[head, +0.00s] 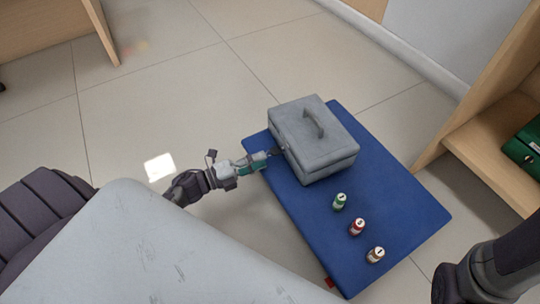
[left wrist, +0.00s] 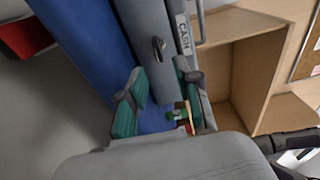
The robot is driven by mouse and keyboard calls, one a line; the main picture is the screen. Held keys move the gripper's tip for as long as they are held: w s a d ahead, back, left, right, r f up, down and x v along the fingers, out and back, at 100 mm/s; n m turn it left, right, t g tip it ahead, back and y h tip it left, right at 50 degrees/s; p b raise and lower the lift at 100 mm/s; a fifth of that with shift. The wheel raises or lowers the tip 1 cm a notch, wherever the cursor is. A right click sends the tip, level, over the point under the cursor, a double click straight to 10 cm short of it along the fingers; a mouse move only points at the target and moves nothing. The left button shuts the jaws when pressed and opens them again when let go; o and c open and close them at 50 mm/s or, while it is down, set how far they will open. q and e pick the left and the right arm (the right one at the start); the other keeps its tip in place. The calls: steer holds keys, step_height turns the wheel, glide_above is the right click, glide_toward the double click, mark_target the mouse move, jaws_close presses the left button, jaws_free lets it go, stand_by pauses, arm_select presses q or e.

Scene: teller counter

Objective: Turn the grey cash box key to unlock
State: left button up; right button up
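The grey cash box (head: 318,150) sits shut on a blue mat (head: 410,215), its handle on top. My left gripper (head: 270,155) is at the box's left side in the head view. In the left wrist view the left gripper (left wrist: 158,72) is open, its green-padded fingers apart on either side of the key's line. The key shows just past the fingertips, and I see no grip on it. My right gripper is out of view.
A wooden shelf (head: 490,150) holding a green item (head: 522,150) is at the right. Tiled floor is clear behind.

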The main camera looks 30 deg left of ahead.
arm_select(q)
steer(key=v, duration=0.7)
stand_by(0.3)
